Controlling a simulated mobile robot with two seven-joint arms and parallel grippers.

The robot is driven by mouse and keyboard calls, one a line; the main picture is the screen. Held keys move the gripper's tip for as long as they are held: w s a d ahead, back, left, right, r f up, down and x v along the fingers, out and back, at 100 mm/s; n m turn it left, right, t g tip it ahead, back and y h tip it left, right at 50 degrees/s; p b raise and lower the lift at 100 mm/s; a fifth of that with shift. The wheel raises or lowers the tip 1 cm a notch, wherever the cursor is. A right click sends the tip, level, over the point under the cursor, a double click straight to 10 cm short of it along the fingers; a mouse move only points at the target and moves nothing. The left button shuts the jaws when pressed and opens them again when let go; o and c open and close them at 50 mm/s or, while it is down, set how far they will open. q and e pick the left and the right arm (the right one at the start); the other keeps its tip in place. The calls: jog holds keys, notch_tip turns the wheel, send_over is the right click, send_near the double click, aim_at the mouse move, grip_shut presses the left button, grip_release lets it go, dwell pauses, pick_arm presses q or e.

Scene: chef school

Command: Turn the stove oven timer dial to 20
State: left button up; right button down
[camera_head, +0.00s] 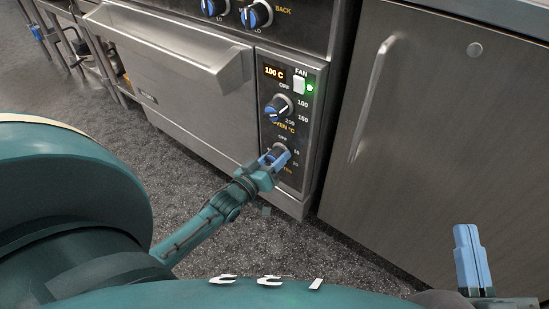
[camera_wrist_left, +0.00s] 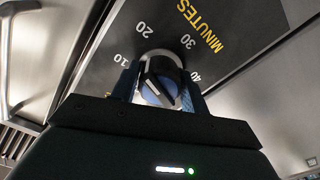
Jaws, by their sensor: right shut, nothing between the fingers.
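The oven timer dial (camera_wrist_left: 162,80) is a round knob with a dark and blue face and a silver edge. In the wrist view, 10, 20, 30, 40 and yellow MINUTES are printed around it. My left gripper (camera_head: 274,157) is at this dial, low on the stove's control panel (camera_head: 290,85). Its fingers lie on either side of the dial, close to its edge; whether they press on it I cannot tell. Fingers and palm hide part of the dial, and its setting is unclear. My right gripper (camera_head: 468,258) is shut and empty at the lower right.
Above the timer is the oven temperature dial (camera_head: 277,107), below a 100 C display (camera_head: 274,73) and a FAN switch (camera_head: 299,84) with a green light. The oven door handle (camera_head: 170,50) juts out at left. A steel cabinet (camera_head: 440,140) stands at right.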

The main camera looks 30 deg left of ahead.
pick_arm(q)
jog(key=c, duration=0.5)
jog(key=shift+r+m+p, duration=0.25)
jog(key=shift+m+p, duration=0.35)
jog(key=shift+p, duration=0.1)
jog(key=shift+f+m, duration=0.1)
jog(key=shift+m, duration=0.4)
jog(key=shift+f+m+p, duration=0.15)
jog(key=shift+m+p, duration=0.15)
jog(key=shift+m, duration=0.1)
jog(key=o, duration=0.9)
jog(key=shift+o, duration=0.2)
pick_arm(e)
jog(key=shift+s+d+f+h, duration=0.1)
jog(key=shift+s+f+h, duration=0.05)
jog(key=shift+f+h, duration=0.3)
pick_arm(q)
jog(key=shift+s, duration=0.1)
pick_arm(e)
jog(key=shift+r, duration=0.15)
